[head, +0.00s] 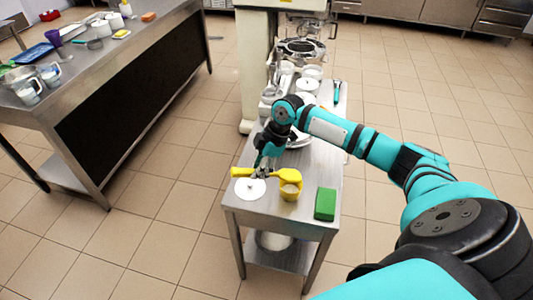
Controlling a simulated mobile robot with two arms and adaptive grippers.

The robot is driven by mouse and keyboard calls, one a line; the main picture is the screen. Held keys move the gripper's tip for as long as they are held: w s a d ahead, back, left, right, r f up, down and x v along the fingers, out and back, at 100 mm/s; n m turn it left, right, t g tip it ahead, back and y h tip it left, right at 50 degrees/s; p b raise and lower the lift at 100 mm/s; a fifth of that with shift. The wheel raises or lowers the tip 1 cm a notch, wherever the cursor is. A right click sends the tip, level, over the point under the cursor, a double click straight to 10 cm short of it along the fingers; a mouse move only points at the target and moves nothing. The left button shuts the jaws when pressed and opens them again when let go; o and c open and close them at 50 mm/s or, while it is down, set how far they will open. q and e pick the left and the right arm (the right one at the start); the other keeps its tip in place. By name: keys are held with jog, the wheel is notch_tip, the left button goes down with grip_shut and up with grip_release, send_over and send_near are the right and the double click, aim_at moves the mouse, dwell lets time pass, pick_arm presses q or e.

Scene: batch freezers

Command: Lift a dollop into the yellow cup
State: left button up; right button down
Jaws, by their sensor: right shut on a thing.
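My right gripper (264,168) is shut on this yellow handle, just left of the cup. The gripper partly hides the handle's middle. No separate dollop can be made out. My left gripper is not in view.
A white lid (250,189) lies left of the cup, and a green block (325,203) lies to its right. White dishes and a machine (257,60) stand behind. A white bucket (272,241) sits on the lower shelf. A steel counter (110,55) stands at left.

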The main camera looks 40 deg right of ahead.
jog(key=f+h+p, duration=0.1)
jog(key=a+f+g+h, duration=0.1)
jog(key=shift+w+a+f+h+p, duration=0.2)
jog(key=shift+w+a+h+p, duration=0.1)
jog(key=shift+p, duration=0.05)
jog(key=shift+d+r+p, duration=0.1)
jog(key=shift+r+p, duration=0.2)
jog(key=shift+p, duration=0.2)
jog(key=shift+r+p, duration=0.5)
jog(key=shift+p, duration=0.05)
jog(key=shift+r, duration=0.2)
